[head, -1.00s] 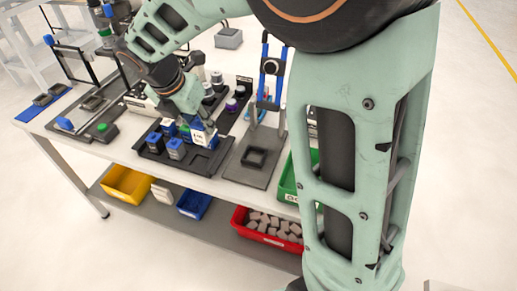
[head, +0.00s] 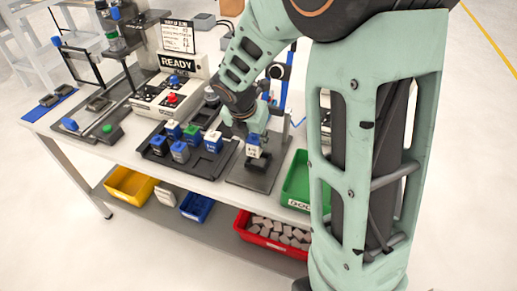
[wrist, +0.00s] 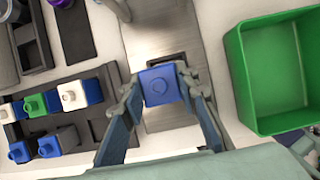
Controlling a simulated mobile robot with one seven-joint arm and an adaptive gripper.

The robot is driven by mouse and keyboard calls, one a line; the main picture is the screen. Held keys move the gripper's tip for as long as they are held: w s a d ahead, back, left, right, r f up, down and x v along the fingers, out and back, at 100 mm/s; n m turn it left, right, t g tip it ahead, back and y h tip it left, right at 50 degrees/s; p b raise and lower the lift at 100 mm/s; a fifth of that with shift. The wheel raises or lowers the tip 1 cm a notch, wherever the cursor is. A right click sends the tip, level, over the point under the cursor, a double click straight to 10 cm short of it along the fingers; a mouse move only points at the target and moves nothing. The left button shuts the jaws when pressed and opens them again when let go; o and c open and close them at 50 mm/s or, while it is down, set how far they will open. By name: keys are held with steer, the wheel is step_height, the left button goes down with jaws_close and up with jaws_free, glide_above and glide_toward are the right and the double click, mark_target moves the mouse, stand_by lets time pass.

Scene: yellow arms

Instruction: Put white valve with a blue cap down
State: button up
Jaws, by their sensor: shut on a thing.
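My gripper (head: 256,133) is shut on the white valve with a blue cap (head: 253,150), upright at the grey fixture plate (head: 262,178) on the bench. In the wrist view my gripper (wrist: 159,88) has a finger on each side of the valve, whose blue cap (wrist: 160,85) faces the camera. The plate (wrist: 165,22) has a dark square recess, partly hidden beneath the valve. I cannot tell whether the valve's base touches the plate or is just above it.
A dark tray (head: 197,170) with several capped valves stands just left of the plate. A green bin (wrist: 268,108) lies close on the right. A READY station (head: 166,93) stands behind the tray. Yellow, blue and red bins sit on the lower shelf.

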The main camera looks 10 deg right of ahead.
mark_target(258, 147)
steer(key=shift+d+f+b, duration=0.15)
steer(key=shift+d+f, duration=0.05)
steer(key=shift+f, duration=0.55)
steer(key=shift+d+f+b, duration=0.2)
steer(key=shift+d+f, duration=0.05)
steer(key=shift+f, duration=0.5)
steer(key=shift+d+f+b, duration=0.15)
steer(key=shift+d+f, duration=0.05)
steer(key=shift+f, duration=0.55)
steer(key=shift+f, duration=0.15)
steer(key=o, duration=1.2)
steer(key=shift+a+r, duration=0.1)
steer(key=shift+r, duration=0.35)
steer(key=p+v, duration=0.2)
steer(key=v, duration=0.9)
steer(key=shift+r, duration=0.25)
